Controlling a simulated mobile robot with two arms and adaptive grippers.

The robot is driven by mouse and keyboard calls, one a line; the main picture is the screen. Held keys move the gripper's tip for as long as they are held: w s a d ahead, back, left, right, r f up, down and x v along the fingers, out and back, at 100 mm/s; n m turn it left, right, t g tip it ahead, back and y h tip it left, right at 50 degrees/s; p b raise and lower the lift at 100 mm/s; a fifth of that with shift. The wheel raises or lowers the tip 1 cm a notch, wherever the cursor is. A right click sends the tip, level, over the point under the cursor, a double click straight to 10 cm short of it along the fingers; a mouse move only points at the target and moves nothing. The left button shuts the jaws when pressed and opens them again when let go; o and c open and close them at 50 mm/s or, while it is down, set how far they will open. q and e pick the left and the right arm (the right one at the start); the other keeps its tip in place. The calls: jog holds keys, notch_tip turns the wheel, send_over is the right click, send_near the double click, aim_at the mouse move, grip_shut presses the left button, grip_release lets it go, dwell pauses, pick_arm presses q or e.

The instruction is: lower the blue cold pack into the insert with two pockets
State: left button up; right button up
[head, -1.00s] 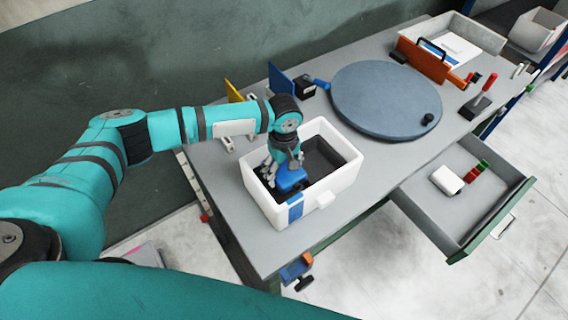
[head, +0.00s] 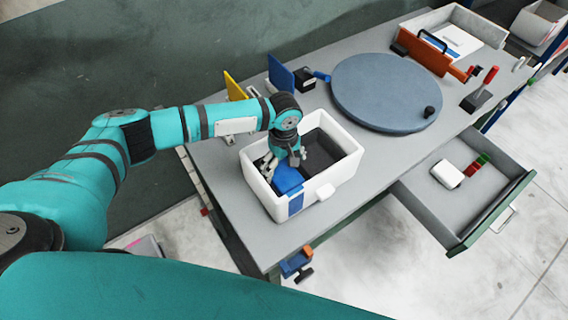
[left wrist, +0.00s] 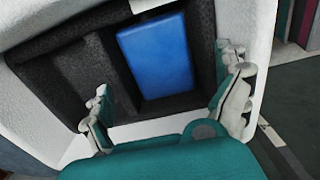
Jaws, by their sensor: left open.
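The blue cold pack (head: 287,181) lies in the white box (head: 338,178). In the left wrist view the pack (left wrist: 157,58) lies flat inside one pocket of the dark foam insert (left wrist: 62,84), with dark foam around it. The other pocket is beside it and looks empty. My left gripper (head: 283,160) reaches down into the box above the pack. In the left wrist view its fingers (left wrist: 172,88) are spread on either side of the pack, apart from it. My right gripper is not in view.
A round blue-grey disc (head: 385,92) lies on the grey table behind the box. Blue (head: 281,76) and yellow (head: 234,86) panels stand at the back left. An open drawer (head: 440,200) juts out at the right with small items.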

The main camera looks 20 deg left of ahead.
pick_arm(q)
notch_tip(320, 180, up, 12)
dwell(0.6)
dwell(0.5)
